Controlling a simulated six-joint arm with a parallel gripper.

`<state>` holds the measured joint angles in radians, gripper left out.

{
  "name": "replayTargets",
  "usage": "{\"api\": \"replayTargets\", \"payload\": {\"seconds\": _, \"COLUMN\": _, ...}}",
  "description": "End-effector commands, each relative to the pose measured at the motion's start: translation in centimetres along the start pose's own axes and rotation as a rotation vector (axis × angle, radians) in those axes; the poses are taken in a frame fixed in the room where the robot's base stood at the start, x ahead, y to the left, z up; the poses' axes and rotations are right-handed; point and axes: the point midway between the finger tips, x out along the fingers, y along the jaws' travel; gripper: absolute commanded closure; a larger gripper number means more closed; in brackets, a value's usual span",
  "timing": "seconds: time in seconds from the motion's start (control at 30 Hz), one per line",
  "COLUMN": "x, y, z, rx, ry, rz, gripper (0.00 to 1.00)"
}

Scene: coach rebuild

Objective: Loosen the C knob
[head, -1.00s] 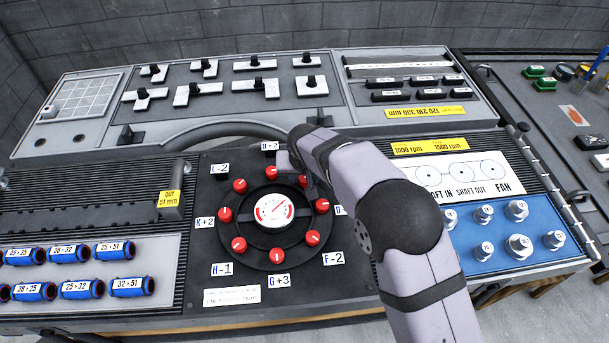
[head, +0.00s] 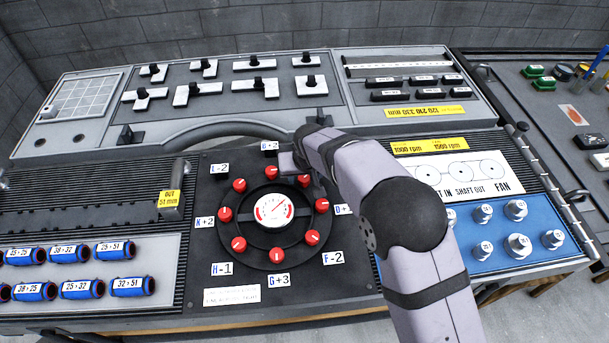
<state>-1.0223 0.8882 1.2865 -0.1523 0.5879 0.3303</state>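A round black dial plate (head: 290,260) carries a ring of red knobs around a white gauge (head: 272,209). The red knob at its upper right (head: 303,181), between those by the B and D labels, appears to be the C knob; its label is hidden behind my arm. My gripper (head: 314,183) is over the upper right of the ring, beside or above this knob. Its fingertips are mostly hidden and dark against the panel, so I cannot tell whether they touch the knob or how far apart they are.
Nearby are the B knob (head: 274,172) and D knob (head: 321,206). A curved grey handle (head: 215,128) arches behind the dial. A blue panel with silver knobs (head: 517,246) lies to the right, and blue cylinders (head: 83,289) lie to the left.

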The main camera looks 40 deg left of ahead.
Motion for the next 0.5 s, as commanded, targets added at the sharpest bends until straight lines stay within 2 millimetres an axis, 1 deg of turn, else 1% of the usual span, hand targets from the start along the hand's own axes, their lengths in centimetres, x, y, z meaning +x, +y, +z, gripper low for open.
{"api": "replayTargets", "payload": {"seconds": 0.33, "x": -0.2, "y": 0.0, "z": 0.0, "rx": 0.002, "ry": 0.001, "rz": 0.0, "gripper": 0.55}}
{"api": "replayTargets", "payload": {"seconds": 0.5, "x": -1.4, "y": 0.0, "z": 0.0, "rx": 0.002, "ry": 0.001, "rz": 0.0, "gripper": 0.55}}
